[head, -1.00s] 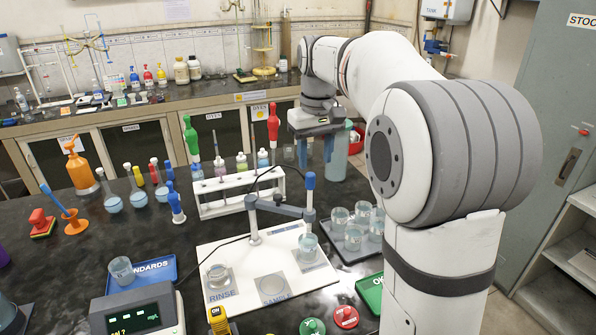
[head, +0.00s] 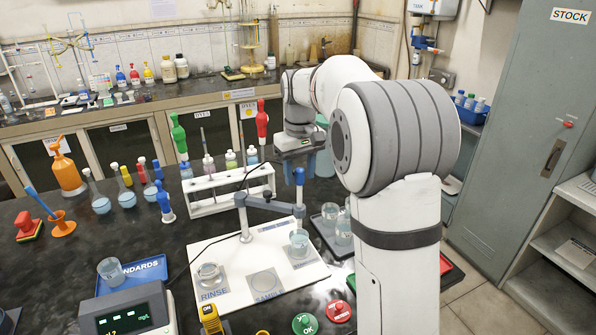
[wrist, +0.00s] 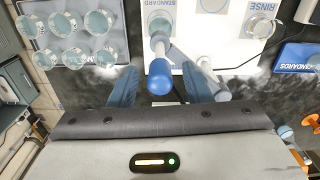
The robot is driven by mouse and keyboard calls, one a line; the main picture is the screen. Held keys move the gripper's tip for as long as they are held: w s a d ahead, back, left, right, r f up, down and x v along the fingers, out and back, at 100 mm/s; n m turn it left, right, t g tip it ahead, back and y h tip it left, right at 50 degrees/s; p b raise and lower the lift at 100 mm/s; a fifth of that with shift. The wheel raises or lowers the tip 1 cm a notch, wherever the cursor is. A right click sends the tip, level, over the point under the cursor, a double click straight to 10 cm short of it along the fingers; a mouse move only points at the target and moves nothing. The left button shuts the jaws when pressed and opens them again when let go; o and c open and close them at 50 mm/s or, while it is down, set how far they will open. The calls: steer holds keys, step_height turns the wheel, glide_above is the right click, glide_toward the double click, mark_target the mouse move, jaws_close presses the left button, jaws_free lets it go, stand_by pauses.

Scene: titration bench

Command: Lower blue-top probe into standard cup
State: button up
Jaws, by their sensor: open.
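The blue-top probe (head: 299,178) hangs upright from the grey jointed arm of its stand (head: 246,225). In the head view its lower end is just above or at the mouth of the standard cup (head: 299,240); I cannot tell whether it is inside. The cup stands at the right of the white board (head: 232,254). In the wrist view the blue cap (wrist: 159,77) is between the two spread fingers of my gripper (wrist: 162,83), with gaps at both sides. My gripper is open and holds nothing. In the head view it is just behind and above the cap.
Several beakers (head: 343,229) stand on a dark tray right of the board. A white rack (head: 215,192) with bottles is behind the stand. A cable runs from the stand to the meter (head: 128,313). The board's sample spot (head: 264,283) is empty.

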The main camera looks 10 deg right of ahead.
steer(key=shift+c, duration=0.5)
jaws_close()
